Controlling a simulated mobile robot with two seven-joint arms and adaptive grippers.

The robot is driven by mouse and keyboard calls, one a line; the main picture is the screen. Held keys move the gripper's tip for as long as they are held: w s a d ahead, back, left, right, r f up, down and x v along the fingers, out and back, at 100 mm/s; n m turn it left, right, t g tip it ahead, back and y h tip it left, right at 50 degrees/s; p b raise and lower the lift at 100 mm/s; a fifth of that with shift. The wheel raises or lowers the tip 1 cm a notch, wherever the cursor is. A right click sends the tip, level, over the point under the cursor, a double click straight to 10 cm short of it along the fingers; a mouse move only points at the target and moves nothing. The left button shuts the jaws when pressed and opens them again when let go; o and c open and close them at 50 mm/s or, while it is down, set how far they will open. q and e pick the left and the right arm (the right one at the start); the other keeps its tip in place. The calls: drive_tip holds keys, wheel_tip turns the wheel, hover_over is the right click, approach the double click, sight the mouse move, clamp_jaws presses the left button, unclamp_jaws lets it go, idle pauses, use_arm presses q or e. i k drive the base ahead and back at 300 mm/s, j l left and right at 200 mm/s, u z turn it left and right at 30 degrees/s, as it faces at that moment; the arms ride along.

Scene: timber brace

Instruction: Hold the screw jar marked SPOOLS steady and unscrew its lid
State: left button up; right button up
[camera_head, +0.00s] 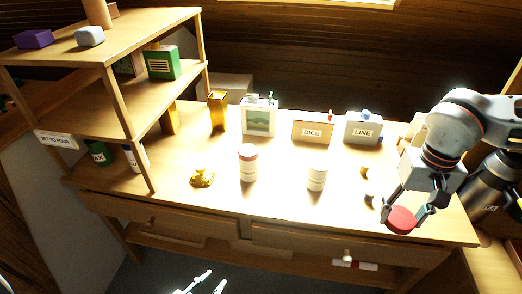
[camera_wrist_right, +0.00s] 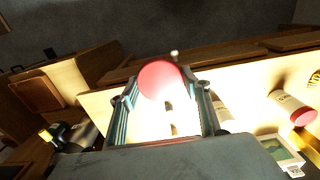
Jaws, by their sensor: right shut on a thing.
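My right gripper (camera_head: 405,212) is shut on a red round lid (camera_head: 401,220), held near the table's front right corner. The lid also shows between the fingers in the right wrist view (camera_wrist_right: 160,80). A white jar without a lid (camera_head: 317,178) stands upright at the table's middle, apart from both grippers. A second white jar with a red lid (camera_head: 248,162) stands upright to its left. The lettering on both jars is too small to read. My left gripper (camera_head: 207,284) is at the bottom edge, below the table front, its fingers apart and empty.
A DICE box (camera_head: 312,130), a LINE box (camera_head: 363,130) and a picture box (camera_head: 258,118) line the back. A yellow lump (camera_head: 202,178) lies left of the jars. Small pieces (camera_head: 369,197) lie near the lid. A wooden shelf (camera_head: 95,55) stands at left.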

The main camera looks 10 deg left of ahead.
sight(319, 167)
drive_tip(key=i+l+u, duration=0.15)
drive_tip(key=u, duration=0.2)
drive_tip(key=i+l+u, duration=0.2)
drive_tip(key=u, duration=0.2)
drive_tip(key=i+l+u, duration=0.2)
drive_tip(key=u, duration=0.15)
